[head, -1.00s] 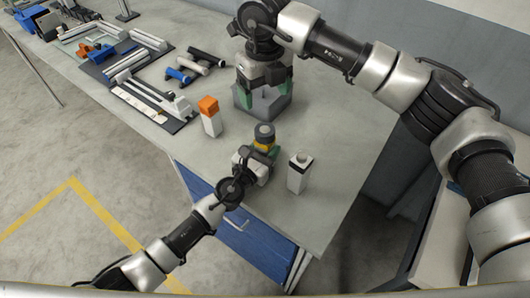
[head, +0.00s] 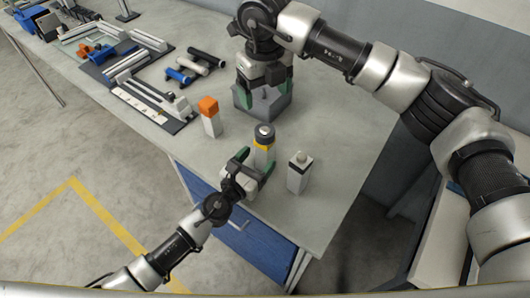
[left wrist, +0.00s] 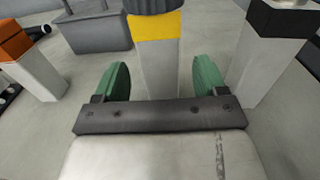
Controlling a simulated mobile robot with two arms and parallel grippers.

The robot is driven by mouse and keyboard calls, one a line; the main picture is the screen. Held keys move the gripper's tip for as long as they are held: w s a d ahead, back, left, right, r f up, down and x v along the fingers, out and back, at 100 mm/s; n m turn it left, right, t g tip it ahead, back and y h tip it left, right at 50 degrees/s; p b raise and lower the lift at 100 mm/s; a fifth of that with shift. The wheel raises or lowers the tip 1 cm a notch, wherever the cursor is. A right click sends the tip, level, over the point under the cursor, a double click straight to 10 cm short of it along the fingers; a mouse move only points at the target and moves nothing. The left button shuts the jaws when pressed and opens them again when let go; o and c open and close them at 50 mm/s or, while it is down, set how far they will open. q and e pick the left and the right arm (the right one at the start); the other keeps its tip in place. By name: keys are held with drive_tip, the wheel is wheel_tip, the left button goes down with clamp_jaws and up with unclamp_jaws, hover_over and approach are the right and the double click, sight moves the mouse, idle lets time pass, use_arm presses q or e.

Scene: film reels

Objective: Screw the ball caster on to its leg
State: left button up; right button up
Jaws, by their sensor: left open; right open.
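A dark grey cap with a pale round top, which looks like the ball caster (head: 264,131), sits on top of a pale upright leg (head: 262,158) with a yellow band; how tightly it is seated cannot be told. The left wrist view shows the cap (left wrist: 152,6) cut off at the top edge above the leg (left wrist: 158,68). My left gripper (head: 256,163) is open low at the leg's near side, its green fingers spread left and right of it with gaps. My right gripper (head: 264,94) is open, pointing down at a grey box (head: 262,106), fingers at its sides.
A white block with an orange top (head: 209,116) stands to the left, and a white block with a black collar (head: 298,172) close to the right. Blue and black cylinders (head: 180,75) and trays of parts (head: 150,105) lie further left. The table's front edge is near my left gripper.

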use_arm(q)
drive_tip(key=v, duration=0.6)
drive_tip(key=shift+s+a+b, duration=0.1)
drive_tip(key=shift+s+b, duration=0.05)
drive_tip(key=shift+b, duration=0.15)
